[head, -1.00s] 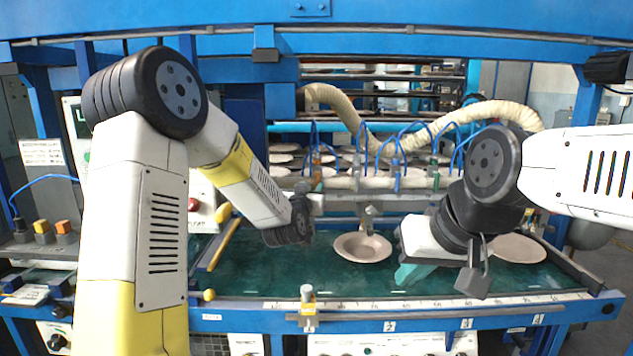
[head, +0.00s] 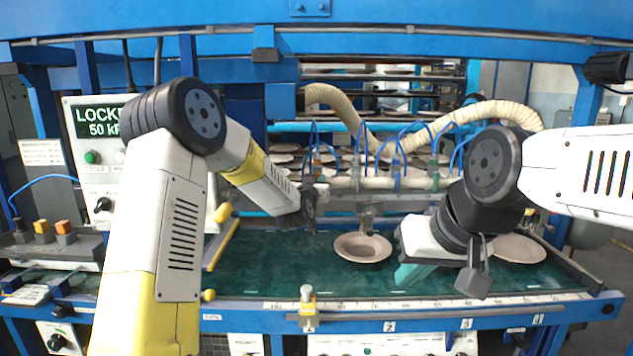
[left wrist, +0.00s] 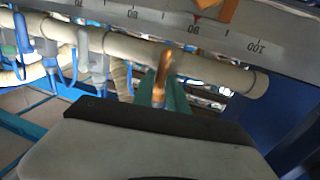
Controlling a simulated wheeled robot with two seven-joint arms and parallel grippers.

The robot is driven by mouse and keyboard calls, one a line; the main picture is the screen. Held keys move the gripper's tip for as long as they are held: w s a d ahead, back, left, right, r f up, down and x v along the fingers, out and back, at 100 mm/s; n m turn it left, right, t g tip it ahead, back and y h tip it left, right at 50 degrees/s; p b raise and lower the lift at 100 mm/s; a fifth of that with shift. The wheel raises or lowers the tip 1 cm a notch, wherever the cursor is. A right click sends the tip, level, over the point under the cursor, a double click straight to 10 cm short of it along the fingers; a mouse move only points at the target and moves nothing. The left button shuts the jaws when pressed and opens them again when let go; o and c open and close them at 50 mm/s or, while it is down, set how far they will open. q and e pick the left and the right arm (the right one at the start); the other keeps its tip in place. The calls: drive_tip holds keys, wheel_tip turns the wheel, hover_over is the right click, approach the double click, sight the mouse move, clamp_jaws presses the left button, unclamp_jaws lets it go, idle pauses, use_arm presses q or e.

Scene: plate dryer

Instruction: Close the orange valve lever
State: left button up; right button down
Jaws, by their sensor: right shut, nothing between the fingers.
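An orange-brown lever-like piece (left wrist: 164,66) shows in the left wrist view, in front of the pale pipe. My left gripper (left wrist: 161,92) has a teal finger on either side of this piece. I cannot tell whether the fingers touch it. In the head view my left wrist hides its fingers, and I cannot make out the lever clearly. A second orange piece (left wrist: 226,10) shows at the top edge of the left wrist view. My right gripper (head: 410,273) is shut and empty, low over the green surface at the right.
A pale plate (head: 363,247) lies on the green conveyor (head: 330,270), and another plate (head: 518,248) lies behind my right arm. Pale pipes with blue hoses (head: 397,170) cross the back. A control panel (head: 92,150) stands at the left.

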use_arm(q)
clamp_jaws()
drive_tip(key=shift+m, duration=0.3)
drive_tip(key=m+y, duration=0.1)
drive_tip(key=m, duration=0.4)
drive_tip(key=r+m+g+y, duration=0.1)
drive_tip(key=m, duration=0.4)
drive_tip(key=m+y, duration=0.1)
drive_tip(key=m, duration=0.4)
drive_tip(key=shift+a+r+g, duration=0.2)
drive_tip(key=shift+a+g, duration=0.15)
drive_tip(key=shift+g, duration=0.05)
idle(0.4)
drive_tip(key=o, duration=0.5)
unclamp_jaws()
